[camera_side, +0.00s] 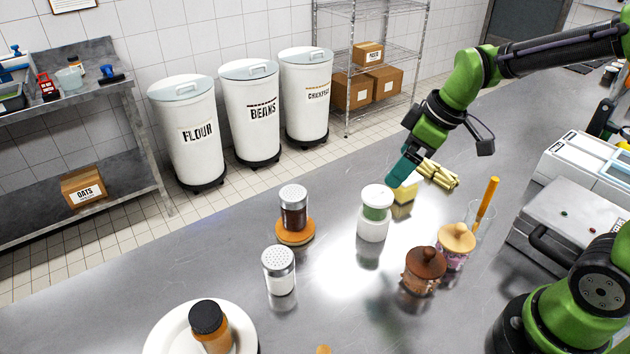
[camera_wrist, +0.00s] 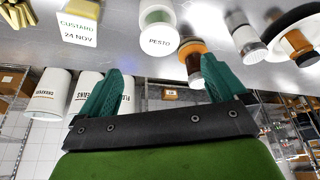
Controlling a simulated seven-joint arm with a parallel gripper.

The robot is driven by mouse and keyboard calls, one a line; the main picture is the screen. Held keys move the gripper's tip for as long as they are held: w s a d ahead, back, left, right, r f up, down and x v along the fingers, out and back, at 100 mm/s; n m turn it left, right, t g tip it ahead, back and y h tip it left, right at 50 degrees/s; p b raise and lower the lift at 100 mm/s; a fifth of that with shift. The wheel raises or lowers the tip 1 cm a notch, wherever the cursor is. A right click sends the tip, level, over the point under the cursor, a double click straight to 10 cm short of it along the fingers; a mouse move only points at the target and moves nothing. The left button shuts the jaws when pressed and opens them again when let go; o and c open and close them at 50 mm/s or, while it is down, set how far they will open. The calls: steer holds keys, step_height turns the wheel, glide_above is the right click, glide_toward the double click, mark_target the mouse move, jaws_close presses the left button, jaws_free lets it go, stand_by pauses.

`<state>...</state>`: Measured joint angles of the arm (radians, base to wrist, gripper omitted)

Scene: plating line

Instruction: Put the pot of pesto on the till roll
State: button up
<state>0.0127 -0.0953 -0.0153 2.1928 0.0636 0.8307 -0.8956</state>
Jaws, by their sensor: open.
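The pot of pesto (camera_side: 376,213) is a small pot with green contents and a white lid. It stands upright on top of a white cylinder, which looks like the till roll (camera_side: 373,231). In the wrist view the pot's lid (camera_wrist: 159,41) reads PESTO, and part of the white roll (camera_wrist: 156,6) shows behind it. My gripper (camera_side: 403,168) is above and to the right of the pot in the side view, apart from it. In the wrist view my gripper's two teal fingers (camera_wrist: 161,72) are spread with nothing between them.
A yellow custard tub (camera_side: 405,191) stands close by the roll, with pale yellow sticks (camera_side: 438,174) behind. A dark-filled shaker (camera_side: 293,208) on an orange disc, a white shaker (camera_side: 279,272), brown (camera_side: 424,270) and pink (camera_side: 455,246) lidded jars, and a plate (camera_side: 170,338) holding a jar surround it.

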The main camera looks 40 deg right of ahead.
steer(key=s+r+m+t, duration=0.3)
steer(key=s+r+m, duration=0.3)
steer(key=s+m, duration=0.3)
steer(key=shift+s+a+r, duration=0.15)
steer(key=shift+s+a, duration=0.15)
steer(key=shift+s, duration=0.85)
